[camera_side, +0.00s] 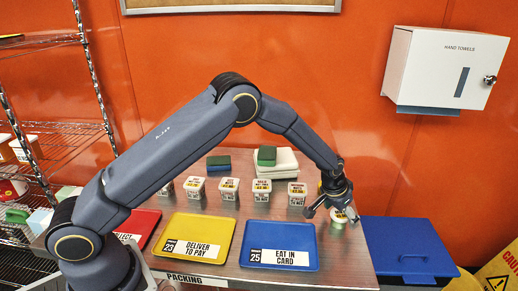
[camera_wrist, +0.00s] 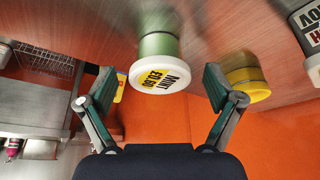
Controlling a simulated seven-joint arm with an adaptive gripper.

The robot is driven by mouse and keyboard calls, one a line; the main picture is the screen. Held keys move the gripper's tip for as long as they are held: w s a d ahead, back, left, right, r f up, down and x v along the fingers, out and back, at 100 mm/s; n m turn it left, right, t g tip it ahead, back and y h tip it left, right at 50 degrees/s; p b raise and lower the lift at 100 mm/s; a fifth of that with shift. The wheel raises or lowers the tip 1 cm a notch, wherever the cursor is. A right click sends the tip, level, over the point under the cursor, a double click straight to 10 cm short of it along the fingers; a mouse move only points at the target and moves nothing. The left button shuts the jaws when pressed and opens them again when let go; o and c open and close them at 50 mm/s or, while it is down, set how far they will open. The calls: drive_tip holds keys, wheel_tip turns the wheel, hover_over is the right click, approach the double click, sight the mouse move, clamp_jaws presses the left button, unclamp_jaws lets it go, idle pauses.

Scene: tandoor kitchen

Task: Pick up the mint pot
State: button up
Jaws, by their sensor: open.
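The mint pot (camera_side: 339,223) is a small round pot near the right end of the metal table, right of the blue tray's back corner. In the wrist view the mint pot (camera_wrist: 158,62) shows a pale green body and a white lid with a yellow label reading MINT. My gripper (camera_side: 330,206) is low beside it in the side view and partly covers it. In the wrist view my gripper (camera_wrist: 156,80) is open, with one finger on each side of the pot and gaps between fingers and pot.
A yellow-lidded pot (camera_wrist: 245,80) stands close outside the right finger in the wrist view. A white labelled tub (camera_side: 297,194) is left of my gripper. The blue tray (camera_side: 310,234) and yellow tray (camera_side: 226,226) lie in front. A blue lidded box (camera_side: 410,246) is at right.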

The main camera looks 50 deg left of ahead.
drive_tip(key=shift+w+f, duration=0.15)
drive_tip(key=shift+f, duration=0.1)
drive_tip(key=c, duration=1.3)
